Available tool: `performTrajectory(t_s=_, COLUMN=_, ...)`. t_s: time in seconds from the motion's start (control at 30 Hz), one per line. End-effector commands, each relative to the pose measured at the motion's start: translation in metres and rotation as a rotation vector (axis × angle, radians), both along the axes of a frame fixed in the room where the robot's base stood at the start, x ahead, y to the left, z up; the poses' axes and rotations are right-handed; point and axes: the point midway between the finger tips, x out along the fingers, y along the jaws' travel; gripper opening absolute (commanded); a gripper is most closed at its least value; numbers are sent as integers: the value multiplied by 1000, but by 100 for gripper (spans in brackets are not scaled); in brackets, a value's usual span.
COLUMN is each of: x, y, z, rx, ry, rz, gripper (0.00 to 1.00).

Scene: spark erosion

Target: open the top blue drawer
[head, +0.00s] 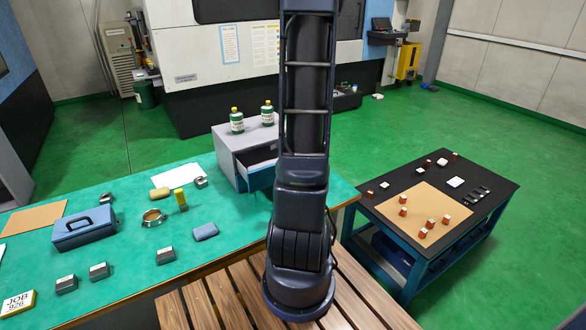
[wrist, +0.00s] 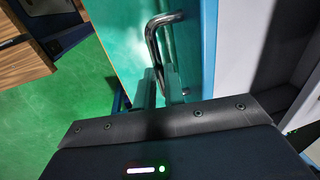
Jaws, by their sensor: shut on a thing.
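A grey cabinet (head: 227,158) stands on the green bench top. Its blue drawer (head: 261,178) is pulled partly out, and its dark inside shows from above. In the wrist view a bent metal bar handle (wrist: 152,38) sits on the teal-blue drawer front (wrist: 183,50). My gripper (wrist: 160,82) has its two fingers closed on the lower part of this handle. In the head view my arm hides the gripper, the handle and part of the drawer.
Two green bottles (head: 237,121) stand on the cabinet. A dark-topped cart (head: 385,203) with several small parts stands to the right. Green floor lies open behind it.

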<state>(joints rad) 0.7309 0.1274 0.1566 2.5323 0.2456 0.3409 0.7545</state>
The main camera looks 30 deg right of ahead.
Motion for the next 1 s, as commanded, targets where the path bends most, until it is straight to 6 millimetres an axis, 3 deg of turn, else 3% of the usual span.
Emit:
performTrajectory(t_s=0.07, x=1, y=0, z=0, rx=-1, ry=-1, rz=0, gripper=0)
performTrajectory(t_s=0.1, x=1, y=0, z=0, rx=-1, ry=-1, rz=0, gripper=18)
performTrajectory(t_s=0.2, x=1, y=0, z=0, rx=0, ry=-1, rz=0, gripper=33)
performTrajectory(t_s=0.57, x=0, y=0, z=3, rx=-1, ry=-1, rz=0, gripper=33)
performTrajectory(t_s=1.0, x=-8, y=-1, z=52, rx=-3, ry=-4, rz=1, gripper=33)
